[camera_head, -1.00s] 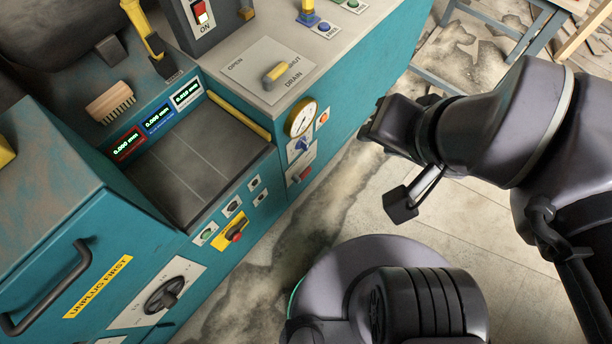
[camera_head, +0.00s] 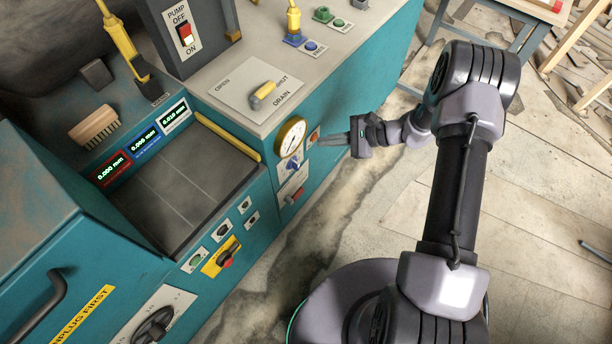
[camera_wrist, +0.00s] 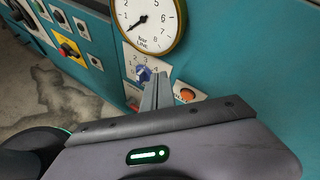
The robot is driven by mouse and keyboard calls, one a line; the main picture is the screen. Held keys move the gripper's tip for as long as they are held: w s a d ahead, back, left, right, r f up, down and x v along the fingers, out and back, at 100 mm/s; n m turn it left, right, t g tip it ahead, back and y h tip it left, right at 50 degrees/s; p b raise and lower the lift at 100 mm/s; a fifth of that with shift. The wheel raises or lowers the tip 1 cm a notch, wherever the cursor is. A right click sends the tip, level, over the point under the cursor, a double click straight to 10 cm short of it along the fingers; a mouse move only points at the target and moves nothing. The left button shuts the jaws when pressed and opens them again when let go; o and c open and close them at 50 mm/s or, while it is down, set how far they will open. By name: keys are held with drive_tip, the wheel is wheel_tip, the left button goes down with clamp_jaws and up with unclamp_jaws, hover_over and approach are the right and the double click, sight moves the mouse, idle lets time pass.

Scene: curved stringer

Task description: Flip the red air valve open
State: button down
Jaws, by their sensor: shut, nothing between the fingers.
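The red air valve (camera_head: 294,196) is a small red lever on a pale plate, low on the teal machine's front, under the blue regulator knob (camera_head: 291,165) and the round pressure gauge (camera_head: 290,138). My gripper (camera_head: 322,140) is shut and empty, its fingers pointing left at the panel, up and to the right of the valve. In the wrist view the fingertips (camera_wrist: 161,76) overlap the panel beside the blue knob (camera_wrist: 143,73). A bit of the red valve (camera_wrist: 133,104) shows left of the fingers; the rest is hidden behind my gripper. Contact with the panel cannot be told.
An orange button (camera_head: 313,136) is close to my fingertips and also shows in the wrist view (camera_wrist: 188,95). The gauge (camera_wrist: 148,20) stands out above. The drain lever (camera_head: 263,95) is on the top. A yellow-backed red switch (camera_head: 226,259) is at left.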

wheel_tip(320, 180, down, 15)
drive_tip(key=s+d+m+t, duration=0.1)
drive_tip(key=s+m+t, duration=0.1)
drive_tip(key=m+t, duration=0.15)
drive_tip(key=m+t+b, duration=0.1)
drive_tip(key=m+t, duration=0.2)
drive_tip(key=m, duration=0.3)
approach(294, 195)
drive_tip(key=d+f, duration=0.4)
drive_tip(key=f, duration=0.2)
drive_tip(key=shift+h, duration=0.4)
drive_tip(key=shift+f+g, duration=0.1)
drive_tip(key=shift+g, duration=0.15)
drive_tip(key=b+x, duration=0.5)
drive_tip(key=x, duration=0.5)
wheel_tip(294, 195, up, 4)
drive_tip(key=shift+s+p, duration=0.1)
drive_tip(key=shift+p, duration=0.7)
